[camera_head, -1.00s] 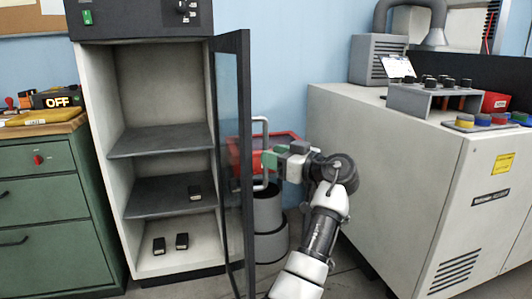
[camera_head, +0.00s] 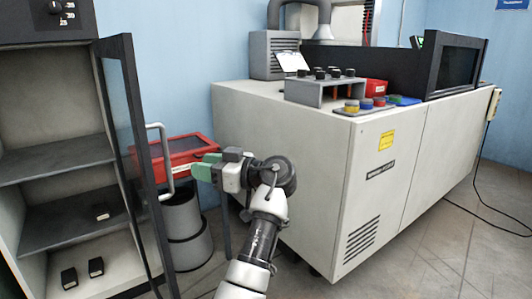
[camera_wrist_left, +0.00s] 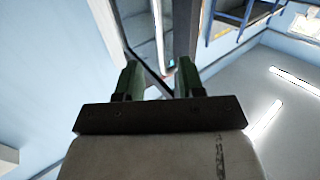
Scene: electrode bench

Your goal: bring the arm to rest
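My left arm comes in from the bottom of the head view. Its left gripper (camera_head: 203,168) points left, with green fingers. In the left wrist view the two fingers (camera_wrist_left: 157,72) stand apart with nothing held between them; the gripper is open. In the head view it is just right of the cabinet door's light bar handle (camera_head: 163,163) and appears apart from it. The handle also shows beyond the fingers in the left wrist view (camera_wrist_left: 158,35). My right gripper is not in view.
The cabinet's glass door (camera_head: 128,135) stands open, with small black blocks (camera_head: 96,267) inside. A red box (camera_head: 183,148) and a grey round bin (camera_head: 181,222) are behind the gripper. A large pale machine (camera_head: 290,160) stands to the right.

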